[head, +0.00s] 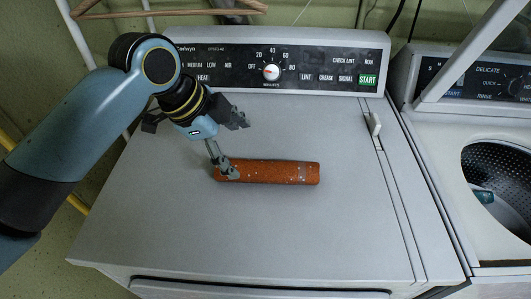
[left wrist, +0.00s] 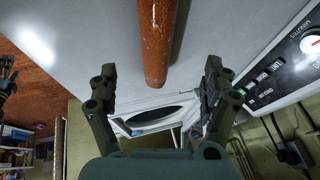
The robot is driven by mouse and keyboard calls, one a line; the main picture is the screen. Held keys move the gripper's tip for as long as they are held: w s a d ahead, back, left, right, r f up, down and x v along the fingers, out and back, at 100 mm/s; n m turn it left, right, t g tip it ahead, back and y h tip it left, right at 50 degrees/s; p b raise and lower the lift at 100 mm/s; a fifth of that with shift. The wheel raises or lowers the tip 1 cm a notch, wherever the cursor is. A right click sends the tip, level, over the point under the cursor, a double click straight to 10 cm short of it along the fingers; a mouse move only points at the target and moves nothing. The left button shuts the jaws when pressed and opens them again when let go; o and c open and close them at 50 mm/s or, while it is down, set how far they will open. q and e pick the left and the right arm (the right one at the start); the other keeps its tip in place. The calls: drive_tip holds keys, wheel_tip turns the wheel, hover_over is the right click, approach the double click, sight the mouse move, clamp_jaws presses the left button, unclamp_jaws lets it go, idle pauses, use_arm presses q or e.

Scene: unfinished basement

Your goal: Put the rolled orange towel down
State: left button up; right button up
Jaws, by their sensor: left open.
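The rolled orange towel (head: 275,172) lies lengthwise, left to right, on the grey dryer top (head: 230,235), below the control panel. My left gripper (head: 235,147) is at the towel's left end and is open. One finger overlaps that end in the head view; the other is raised above and behind it. In the left wrist view the towel (left wrist: 156,40) comes down from the top edge, with its end between the two spread fingers and a gap on each side. A dark jointed shape (left wrist: 6,75) at the left wrist view's left edge may be my right gripper; its jaws are unclear.
The control panel (head: 270,68) with a dial rises behind the towel. A washer (head: 480,150) with an open drum stands on the right, and a small light lever (head: 375,124) sits near the dryer's right side. The front of the dryer top is clear.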

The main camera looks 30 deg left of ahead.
sight(253, 164)
use_arm(q)
drive_tip(key=x, duration=0.4)
drive_tip(key=shift+d+f, duration=0.2)
drive_tip(key=shift+d, duration=0.2)
drive_tip(key=shift+w+f, duration=0.15)
drive_tip(key=shift+f, duration=0.15)
drive_tip(key=p+x, duration=0.1)
drive_tip(key=x, duration=0.3)
drive_tip(key=shift+w+f, duration=0.1)
drive_tip(key=shift+f, duration=0.15)
drive_tip(key=shift+a+f, duration=0.1)
drive_tip(key=c, duration=1.3)
use_arm(e)
drive_tip(key=shift+s+d+r, duration=0.55)
drive_tip(key=shift+s+d, duration=0.2)
drive_tip(key=shift+s, duration=0.1)
